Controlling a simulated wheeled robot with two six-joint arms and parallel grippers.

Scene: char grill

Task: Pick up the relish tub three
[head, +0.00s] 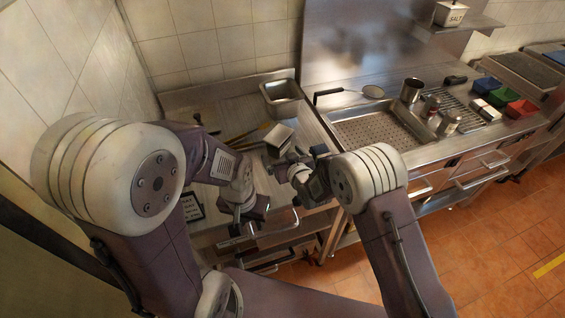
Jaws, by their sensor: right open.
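No tub carries a label I can read, so I cannot tell which is relish tub three. A small metal tub (280,137) stands on the left counter, just beyond my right gripper. A larger, deeper metal tub (283,97) stands behind it by the back wall. My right gripper (279,167) is open, close to the small tub's near side; I cannot tell whether it touches. My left gripper (240,215) is lower, over the counter's front edge by the drawers. Its fingers are small and partly hidden by the wrist, so its opening is unclear.
A perforated tray (375,131) lies on the right counter, with metal containers (412,90) beside it. Blue (487,86), green (503,97) and red (521,108) tubs stand farther right. A dark sign (195,207) is by my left arm. Drawer handles stick out in front.

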